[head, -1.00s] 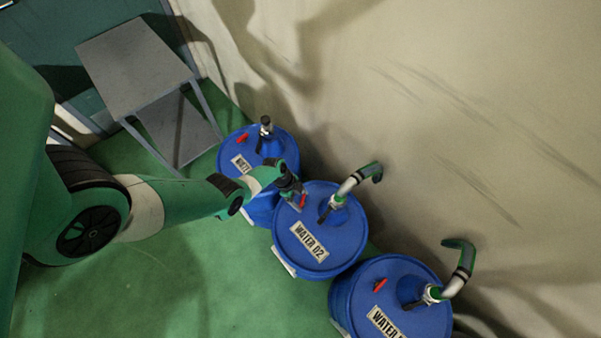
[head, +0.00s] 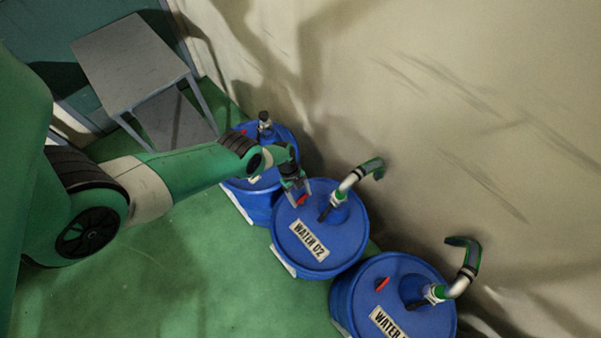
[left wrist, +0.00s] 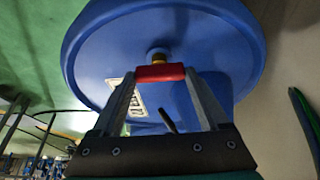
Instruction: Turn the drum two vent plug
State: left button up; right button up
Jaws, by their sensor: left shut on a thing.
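The blue drum labelled WATER 02 (head: 318,262) stands in the middle of the row in the head view. Its red vent plug (head: 301,200) is on the lid, left of the hose fitting. My left gripper (head: 302,196) reaches down to this plug from the upper left. In the left wrist view the red plug handle (left wrist: 158,73) lies crosswise between the two fingertips of my left gripper (left wrist: 160,76), which are shut on it. The plug's base shows on the blue lid (left wrist: 215,50) just beyond. My right gripper is in neither view.
Another blue drum (head: 256,205) stands behind, partly hidden by my left arm. A third drum (head: 345,300) stands at the lower right. A curved hose (head: 366,173) rises beside the plug. A grey table (head: 130,60) is at upper left; the wall is close on the right.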

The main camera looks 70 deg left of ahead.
pick_arm(q)
jog(key=shift+f, duration=0.1)
jog(key=o, duration=1.2)
jog(key=shift+o, duration=0.2)
